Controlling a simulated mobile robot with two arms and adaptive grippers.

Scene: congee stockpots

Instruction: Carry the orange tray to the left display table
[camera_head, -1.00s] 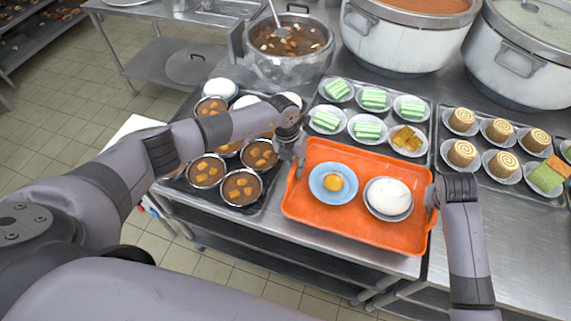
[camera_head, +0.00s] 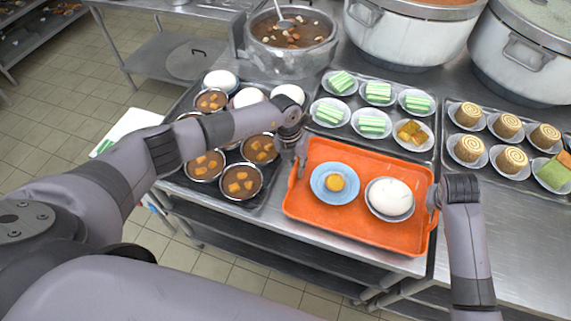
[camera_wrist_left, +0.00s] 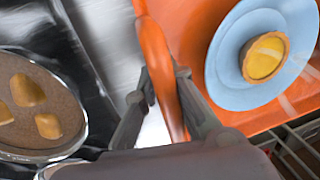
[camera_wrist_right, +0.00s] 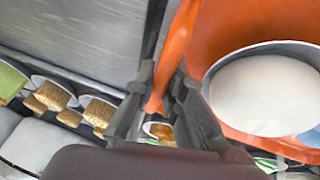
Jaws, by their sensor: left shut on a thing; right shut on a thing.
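The orange tray (camera_head: 345,222) lies across the front of the steel counter, its near edge reaching past the counter's front edge. On it stand a blue plate (camera_head: 322,194) with a small yellow tart (camera_head: 334,183) and a bowl with a white domed bun (camera_head: 391,196). My left gripper (camera_head: 300,158) is shut on the tray's left rim; the left wrist view shows the rim (camera_wrist_left: 156,55) between its fingers. My right gripper (camera_head: 432,198) is shut on the right rim, seen in the right wrist view (camera_wrist_right: 178,50). I cannot tell the tray's height above the counter.
A dark tray with bowls of brown dessert (camera_head: 239,181) sits just left. Plates of green-and-white cakes (camera_head: 371,124) lie behind, rolled cakes (camera_head: 469,148) to the right. Large stockpots (camera_head: 410,40) stand at the back. A steel table (camera_head: 165,62) stands back left; tiled floor (camera_head: 60,120) is open there.

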